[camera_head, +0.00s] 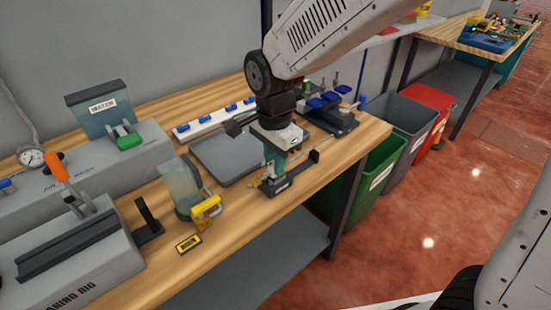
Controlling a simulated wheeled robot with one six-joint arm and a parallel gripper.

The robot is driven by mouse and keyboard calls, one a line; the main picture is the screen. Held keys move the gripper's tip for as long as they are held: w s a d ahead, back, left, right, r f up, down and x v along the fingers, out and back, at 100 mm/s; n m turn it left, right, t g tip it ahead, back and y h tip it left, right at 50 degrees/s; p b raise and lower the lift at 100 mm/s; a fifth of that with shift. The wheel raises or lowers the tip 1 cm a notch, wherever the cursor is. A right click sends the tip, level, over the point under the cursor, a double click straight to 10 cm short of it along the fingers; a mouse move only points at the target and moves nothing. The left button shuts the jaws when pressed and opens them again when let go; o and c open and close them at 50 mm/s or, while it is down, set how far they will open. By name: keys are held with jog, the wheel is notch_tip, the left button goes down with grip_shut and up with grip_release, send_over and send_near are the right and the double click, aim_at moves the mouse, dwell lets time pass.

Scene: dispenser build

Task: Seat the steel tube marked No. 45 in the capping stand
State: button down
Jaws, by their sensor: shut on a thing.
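My gripper (279,146) points down over the front right part of the wooden bench, just at a small stand with a teal upright (272,163) and a dark base (277,185). This may be the capping stand; no label on it can be read. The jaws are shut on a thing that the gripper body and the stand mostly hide. I cannot make out the steel tube or its No. 45 mark, nor whether the held thing touches the stand.
A clear container with a yellow clamp (206,210) and a yellow label (188,243) are to the left. A dark rack (333,120) stands behind right. Bins (372,178) stand beyond the bench's right edge.

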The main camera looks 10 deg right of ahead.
jog(key=shift+f, duration=0.5)
jog(key=c, duration=0.9)
grip_release()
jog(key=shift+r, duration=3.5)
jog(key=shift+s, duration=0.1)
